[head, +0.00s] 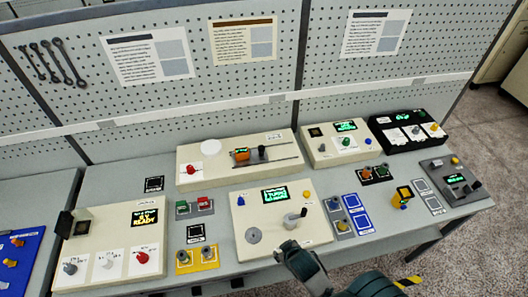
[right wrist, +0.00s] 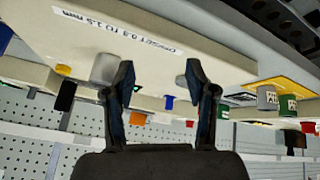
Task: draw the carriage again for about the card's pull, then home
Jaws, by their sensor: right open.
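A long cream unit (head: 215,178) stands at the back of the bench. An orange block with a small lit display (head: 241,155) and a dark handle (head: 262,153) sit along its rail; this looks like the carriage. My right gripper (head: 288,246) is at the front edge of the middle cream panel (head: 265,237), well in front of and apart from the carriage. In the right wrist view its two fingers (right wrist: 160,85) are spread, with nothing seen held between them. Three printed cards hang on the pegboard: left (head: 148,58), middle (head: 243,41) and right (head: 375,35); their text is too small to read.
The middle panel has a lit display (head: 275,195), a crank with a pale knob (head: 295,217) and a blue knob (head: 240,200). A READY panel (head: 115,235) stands left. Cream (head: 335,155) and black (head: 395,143) units stand back right. Small coloured knob blocks crowd the bench.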

